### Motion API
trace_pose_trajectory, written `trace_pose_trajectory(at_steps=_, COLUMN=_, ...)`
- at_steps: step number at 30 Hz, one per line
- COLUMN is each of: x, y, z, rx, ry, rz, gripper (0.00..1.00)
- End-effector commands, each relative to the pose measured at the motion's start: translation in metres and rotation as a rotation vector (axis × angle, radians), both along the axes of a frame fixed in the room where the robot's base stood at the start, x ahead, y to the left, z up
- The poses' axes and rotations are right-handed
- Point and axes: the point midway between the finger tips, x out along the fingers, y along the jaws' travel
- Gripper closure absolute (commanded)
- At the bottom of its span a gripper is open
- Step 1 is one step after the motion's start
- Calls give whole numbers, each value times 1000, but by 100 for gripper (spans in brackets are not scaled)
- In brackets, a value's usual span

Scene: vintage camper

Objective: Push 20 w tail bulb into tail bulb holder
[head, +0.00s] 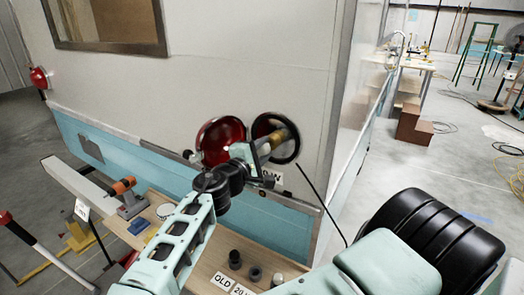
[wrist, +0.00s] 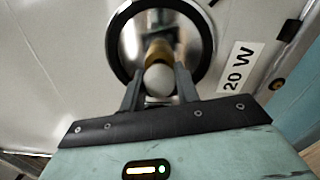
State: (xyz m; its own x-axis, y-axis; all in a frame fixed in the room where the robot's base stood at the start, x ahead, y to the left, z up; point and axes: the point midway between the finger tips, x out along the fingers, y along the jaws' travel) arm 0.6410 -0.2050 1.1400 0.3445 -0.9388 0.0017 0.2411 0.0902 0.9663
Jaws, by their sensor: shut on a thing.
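The tail bulb (wrist: 158,80) has a whitish glass end and a brass base. My gripper (wrist: 159,92) is shut on its glass end in the wrist view. The brass base points away from me into the round tail lamp housing (wrist: 204,62), which has a dark rim and a shiny inside. The holder at its centre is hidden behind the bulb, so I cannot tell how deep the base sits. In the head view my gripper (head: 262,150) is at the lamp housing (head: 291,150) on the camper wall, with the brass part (head: 280,138) showing.
A red lens (head: 220,138) is just left of the housing. A "20 W" label (wrist: 237,68) is on the wall beside it. Below, a wooden bench (head: 205,272) holds an "OLD" label (head: 223,281), small dark cups (head: 235,259) and an orange drill (head: 124,186).

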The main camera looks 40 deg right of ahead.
Motion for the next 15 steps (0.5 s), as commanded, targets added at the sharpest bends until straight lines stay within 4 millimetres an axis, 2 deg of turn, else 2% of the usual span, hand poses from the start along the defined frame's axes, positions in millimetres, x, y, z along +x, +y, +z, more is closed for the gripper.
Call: trace_pose_trajectory(at_steps=15, x=2, y=-6, z=0, rx=0, ry=0, rz=0, gripper=91)
